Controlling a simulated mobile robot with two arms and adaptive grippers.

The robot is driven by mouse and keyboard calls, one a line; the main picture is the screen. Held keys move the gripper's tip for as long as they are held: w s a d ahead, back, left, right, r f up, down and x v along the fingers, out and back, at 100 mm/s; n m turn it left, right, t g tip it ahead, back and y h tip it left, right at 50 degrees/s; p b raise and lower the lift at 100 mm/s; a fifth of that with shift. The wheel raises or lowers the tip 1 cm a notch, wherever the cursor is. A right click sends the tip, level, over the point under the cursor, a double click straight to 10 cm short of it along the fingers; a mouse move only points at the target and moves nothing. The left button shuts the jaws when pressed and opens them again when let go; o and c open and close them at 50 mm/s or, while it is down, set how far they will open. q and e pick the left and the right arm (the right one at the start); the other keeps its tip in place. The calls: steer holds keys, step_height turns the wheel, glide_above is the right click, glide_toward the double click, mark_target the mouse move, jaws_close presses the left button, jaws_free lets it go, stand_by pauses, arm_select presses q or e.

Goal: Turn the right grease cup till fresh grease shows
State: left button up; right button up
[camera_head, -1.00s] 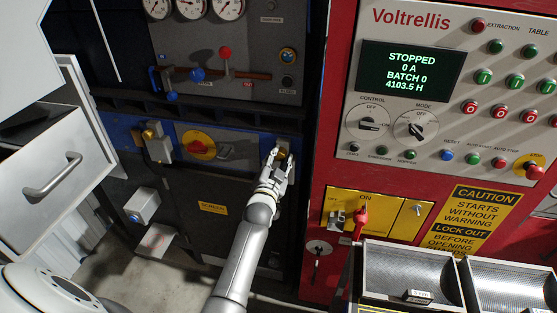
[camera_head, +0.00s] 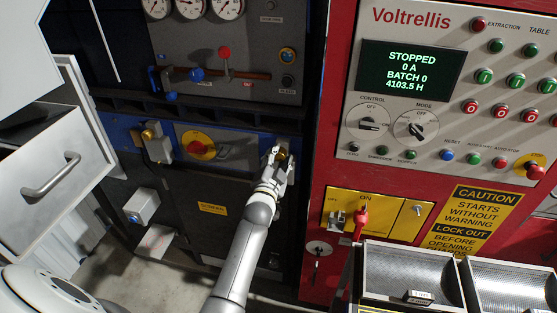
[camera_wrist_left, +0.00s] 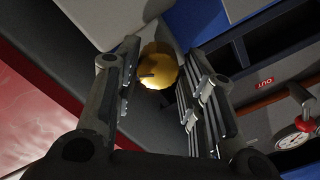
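The right grease cup (camera_head: 283,153) is a small brass cap at the right end of the blue rail on the dark machine. My left gripper (camera_head: 279,162) is at it, with one finger on each side. A small dark mark shows on the cup's face. The fingers hide part of the cup's sides. I cannot make out any grease. My right gripper is not in view.
Left of the cup are a red-and-yellow rotary switch (camera_head: 198,146) and another brass cup (camera_head: 149,134). The red control cabinet (camera_head: 314,195) stands close on the right, its screen (camera_head: 412,71) reading STOPPED. An open drawer (camera_head: 50,180) juts out at left.

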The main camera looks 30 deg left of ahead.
arm_select(q)
steer(key=shift+o, duration=1.1)
steer(key=shift+w, duration=0.1)
steer(key=shift+f, duration=0.15)
steer(key=v, duration=1.2)
steer(key=shift+f, duration=0.1)
